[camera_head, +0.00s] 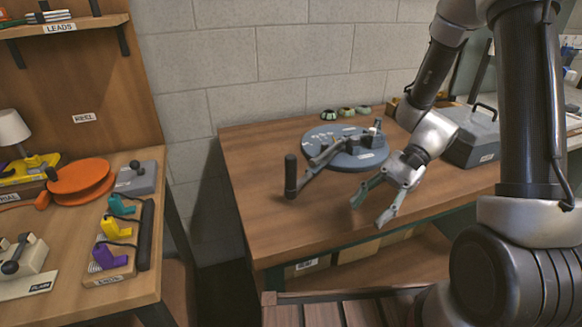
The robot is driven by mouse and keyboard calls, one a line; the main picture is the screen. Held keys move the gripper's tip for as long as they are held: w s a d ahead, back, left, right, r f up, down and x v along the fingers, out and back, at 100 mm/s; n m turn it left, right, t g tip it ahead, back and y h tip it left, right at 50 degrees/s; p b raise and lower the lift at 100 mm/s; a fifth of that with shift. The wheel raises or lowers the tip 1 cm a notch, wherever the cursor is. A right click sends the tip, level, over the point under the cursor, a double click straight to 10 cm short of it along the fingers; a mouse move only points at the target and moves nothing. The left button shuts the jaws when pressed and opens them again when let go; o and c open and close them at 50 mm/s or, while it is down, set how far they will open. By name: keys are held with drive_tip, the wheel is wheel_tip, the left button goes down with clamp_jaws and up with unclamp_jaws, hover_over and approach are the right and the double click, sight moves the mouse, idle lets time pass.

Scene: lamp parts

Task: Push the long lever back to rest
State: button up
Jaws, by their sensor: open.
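The long lever (316,172) is a grey arm with an upright black handle (290,176) at its left end. It reaches from a round blue-grey base (348,158) on the wooden table, out over the table toward the front left. The handle stands beyond the base's rim, near the table's left part. My gripper (368,206) is open and empty, to the right of the handle and in front of the base. Its fingers point down and left and look apart from the lever. Whether they touch the table I cannot tell.
A grey lidded metal box (474,140) stands at the right of the table (262,222). Several small greenish domes (346,112) sit at the back by the wall. A second bench at left holds an orange disc (80,176) and other parts. The table's front left is clear.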

sight(291, 167)
drive_tip(key=w+a+m+y, duration=0.1)
drive_tip(key=w+a+m+t+y, duration=0.1)
drive_tip(key=w+a, duration=0.1)
drive_tip(key=w+a+f+m+y, duration=0.1)
drive_tip(key=a+m+y, duration=0.1)
drive_tip(key=shift+w+a+f, duration=0.1)
drive_tip(key=shift+w+a, duration=0.15)
drive_tip(key=shift+w, duration=0.1)
drive_tip(key=w+a+r+m+t+y, duration=0.3)
drive_tip(key=w+a+r+y, duration=0.15)
drive_tip(key=w, duration=0.25)
drive_tip(key=shift+m+h, duration=0.25)
drive_tip(key=shift+m, duration=0.05)
drive_tip(key=a, duration=0.2)
drive_tip(key=s+a, duration=0.1)
drive_tip(key=a, duration=0.1)
drive_tip(key=a+r, duration=0.1)
drive_tip(key=shift+s+a, duration=0.15)
drive_tip(key=shift+a, duration=0.85)
clamp_jaws()
